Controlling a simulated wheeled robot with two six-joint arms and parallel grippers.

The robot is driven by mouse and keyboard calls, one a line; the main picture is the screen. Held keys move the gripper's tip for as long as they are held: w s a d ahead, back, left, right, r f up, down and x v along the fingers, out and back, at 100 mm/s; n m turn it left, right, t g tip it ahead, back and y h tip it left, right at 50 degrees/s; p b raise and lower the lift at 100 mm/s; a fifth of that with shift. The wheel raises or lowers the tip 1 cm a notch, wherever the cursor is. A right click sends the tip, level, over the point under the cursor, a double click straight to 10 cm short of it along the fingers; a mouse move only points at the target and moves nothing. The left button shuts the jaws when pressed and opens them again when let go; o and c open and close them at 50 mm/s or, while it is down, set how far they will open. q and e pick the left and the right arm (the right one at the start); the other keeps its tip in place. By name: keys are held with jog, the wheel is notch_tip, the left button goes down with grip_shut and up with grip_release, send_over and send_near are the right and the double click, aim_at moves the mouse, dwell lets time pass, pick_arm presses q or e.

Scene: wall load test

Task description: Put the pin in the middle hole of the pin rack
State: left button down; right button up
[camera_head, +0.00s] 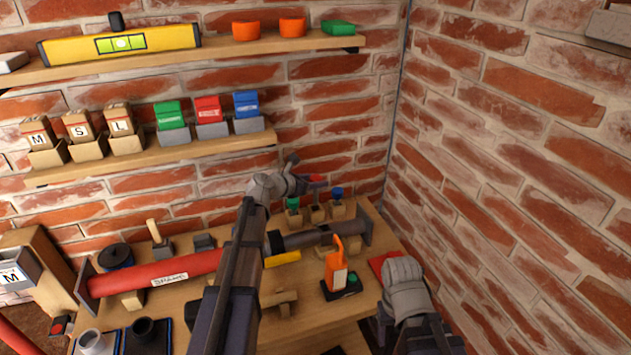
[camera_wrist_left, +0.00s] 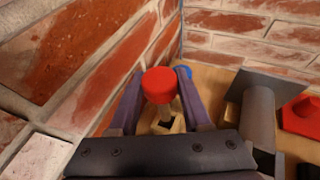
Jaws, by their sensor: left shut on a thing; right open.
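The red-capped pin (camera_wrist_left: 158,82) is between the two fingers of my left gripper (camera_wrist_left: 162,103), which is shut on it. In the head view the red cap (camera_head: 317,178) shows above the middle of the wooden pin rack (camera_head: 316,213). The pin's shaft points down toward the rack; whether its tip is inside the hole I cannot tell. A green pin (camera_head: 293,203) stands in the rack's left place and a blue pin (camera_head: 337,193) in its right place. My right gripper (camera_head: 398,262) is open at the right of the bench, away from the rack.
A grey tube (camera_head: 308,238) lies in front of the rack. An orange bottle (camera_head: 337,272) stands nearer. A red piece (camera_head: 380,261) lies beside my right gripper. Brick walls meet in the corner behind the rack; shelves run along the left wall.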

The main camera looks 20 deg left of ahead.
aim_at(314, 192)
pick_arm(q)
jog(key=shift+f+b, duration=0.4)
jog(key=shift+b, duration=0.05)
dwell(0.5)
jog(key=shift+f+b, duration=0.3)
jog(key=shift+f, duration=0.05)
jog(key=shift+f+b, duration=0.25)
jog(key=shift+b, duration=0.05)
dwell(0.3)
jog(key=shift+f+b, duration=0.35)
jog(key=shift+f, duration=0.05)
jog(key=shift+f, duration=0.25)
dwell(0.4)
jog(key=shift+f+b, duration=0.6)
jog(key=shift+b, duration=0.3)
grip_release()
